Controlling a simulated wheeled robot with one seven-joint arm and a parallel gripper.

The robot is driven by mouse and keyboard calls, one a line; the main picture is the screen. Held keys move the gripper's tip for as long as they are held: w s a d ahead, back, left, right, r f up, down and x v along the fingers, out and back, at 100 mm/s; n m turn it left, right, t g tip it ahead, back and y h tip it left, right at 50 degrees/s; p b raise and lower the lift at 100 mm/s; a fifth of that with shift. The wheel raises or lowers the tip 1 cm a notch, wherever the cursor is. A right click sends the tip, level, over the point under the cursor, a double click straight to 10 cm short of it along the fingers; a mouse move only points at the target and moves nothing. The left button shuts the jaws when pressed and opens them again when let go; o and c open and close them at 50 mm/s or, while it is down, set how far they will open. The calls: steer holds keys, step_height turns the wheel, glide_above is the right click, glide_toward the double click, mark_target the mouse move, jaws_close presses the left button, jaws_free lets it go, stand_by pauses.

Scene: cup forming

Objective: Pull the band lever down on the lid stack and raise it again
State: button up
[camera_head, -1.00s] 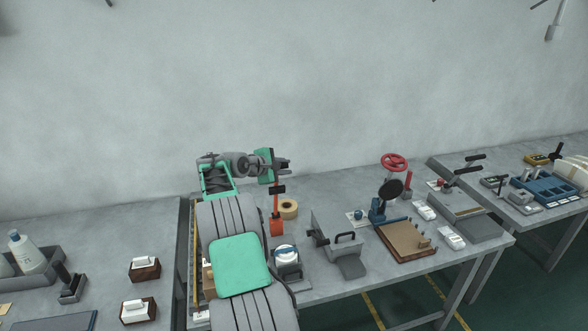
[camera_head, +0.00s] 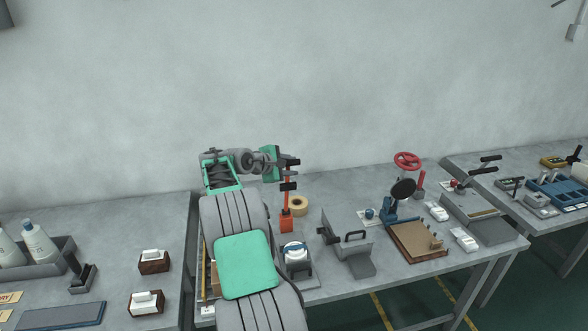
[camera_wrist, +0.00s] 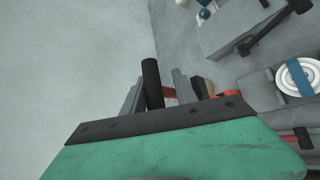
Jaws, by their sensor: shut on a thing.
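The lid stack (camera_head: 294,251) is a pile of white discs with a blue band across it, in a grey holder near the front of the middle table. It also shows at the right of the wrist view (camera_wrist: 299,78). An orange lever (camera_head: 287,204) with black parts stands upright just behind it. My gripper (camera_head: 290,162) is at the lever's top, above and behind the stack. In the wrist view my gripper (camera_wrist: 160,92) is shut on the lever's black grip (camera_wrist: 152,75), with an orange part beside it. My arm hides the area left of the stack.
A tape roll (camera_head: 300,205) lies right of the lever's foot. A grey fixture with a black handle (camera_head: 349,238) stands right of the stack. Farther right are a brown board (camera_head: 419,243) and a red handwheel (camera_head: 407,160). The wall behind is bare.

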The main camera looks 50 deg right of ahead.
steer(key=v, duration=0.3)
steer(key=b+v, duration=0.1)
steer(key=v, duration=0.1)
steer(key=shift+w+a+r, duration=0.15)
steer(key=shift+w+a, duration=0.1)
steer(key=shift+a, duration=0.1)
